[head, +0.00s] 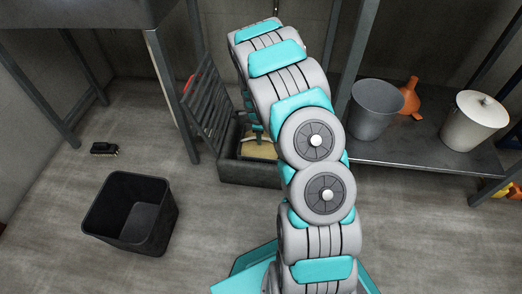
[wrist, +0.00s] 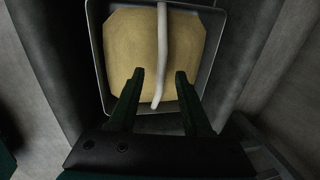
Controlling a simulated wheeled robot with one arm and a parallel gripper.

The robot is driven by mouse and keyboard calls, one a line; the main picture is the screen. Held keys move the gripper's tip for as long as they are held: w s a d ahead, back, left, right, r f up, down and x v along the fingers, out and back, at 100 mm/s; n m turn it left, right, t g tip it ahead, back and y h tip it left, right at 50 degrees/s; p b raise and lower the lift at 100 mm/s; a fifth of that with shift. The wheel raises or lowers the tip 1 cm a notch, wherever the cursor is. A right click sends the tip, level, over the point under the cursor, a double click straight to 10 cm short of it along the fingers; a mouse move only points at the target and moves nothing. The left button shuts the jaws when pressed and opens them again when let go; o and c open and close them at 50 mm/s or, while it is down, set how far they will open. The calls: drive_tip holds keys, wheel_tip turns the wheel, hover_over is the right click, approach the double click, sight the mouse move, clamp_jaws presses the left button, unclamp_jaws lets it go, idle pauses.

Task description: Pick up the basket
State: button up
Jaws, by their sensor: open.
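The basket (wrist: 122,45) shows in the wrist view as a tan, roughly square shape with cut corners. A pale handle (wrist: 162,40) runs across its middle from top to bottom. It lies inside a grey-rimmed container. In the head view the tan basket (head: 258,150) sits inside a dark box on the floor, partly hidden by my arm. My gripper (wrist: 159,74) is open and empty. Its two dark fingers point at the basket, one on each side of the handle's lower part. I cannot tell how far above the basket they are.
The dark box (head: 248,175) has a raised slatted lid (head: 212,105) at its left. An empty black bin (head: 133,212) stands on the floor at left. A grey bucket (head: 375,112), an orange funnel (head: 410,98) and a lidded white pot (head: 473,122) stand on a low shelf at right.

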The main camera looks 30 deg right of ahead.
drive_tip(key=b, duration=0.1)
hover_over(262, 152)
drive_tip(key=shift+w+f, duration=0.2)
drive_tip(key=shift+f, duration=2.9)
clamp_jaws()
